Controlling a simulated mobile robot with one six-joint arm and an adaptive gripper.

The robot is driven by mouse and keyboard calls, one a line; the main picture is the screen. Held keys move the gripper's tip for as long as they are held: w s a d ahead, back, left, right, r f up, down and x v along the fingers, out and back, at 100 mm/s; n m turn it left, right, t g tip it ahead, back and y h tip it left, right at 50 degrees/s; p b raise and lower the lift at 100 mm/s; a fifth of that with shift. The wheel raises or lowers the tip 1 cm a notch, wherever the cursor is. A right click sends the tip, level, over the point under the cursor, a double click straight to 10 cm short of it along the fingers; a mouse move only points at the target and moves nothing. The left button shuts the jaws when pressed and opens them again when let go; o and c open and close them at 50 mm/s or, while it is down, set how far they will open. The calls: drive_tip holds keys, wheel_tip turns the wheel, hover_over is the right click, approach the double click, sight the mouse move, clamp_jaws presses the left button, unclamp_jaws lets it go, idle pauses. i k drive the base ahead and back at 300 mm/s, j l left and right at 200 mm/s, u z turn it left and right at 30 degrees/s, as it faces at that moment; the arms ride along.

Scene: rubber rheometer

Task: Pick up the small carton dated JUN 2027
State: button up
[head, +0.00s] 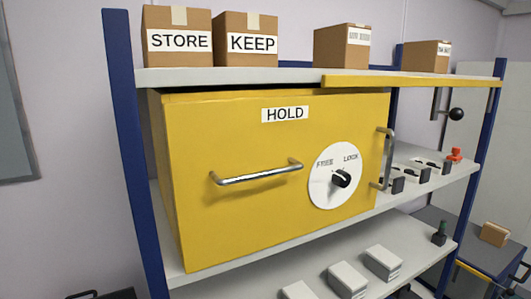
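No date reading JUN 2027 is legible in the head view. Candidate cartons are two brown ones on the top shelf: one at the middle right (341,48) and a smaller one at the far right (424,55), with labels too small to read. Another small brown carton (495,234) sits low at the far right, with no readable label. Several small white boxes lie on the lower shelf, among them one at its right (382,262). My gripper is not in view.
Brown cartons marked STORE (178,37) and KEEP (246,38) stand at the top left. A yellow cabinet (225,145) marked HOLD, with handles and a FREE/LOCK dial (335,177), fills the middle bay. Small dark-ended items (412,172) line the shelf beside it. Blue posts (130,150) frame the rack.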

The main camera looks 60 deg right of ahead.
sight(433, 55)
drive_tip(key=k+l+z, duration=0.25)
drive_tip(key=k+l, duration=0.4)
drive_tip(key=k, duration=0.15)
drive_tip(key=z, duration=1.75)
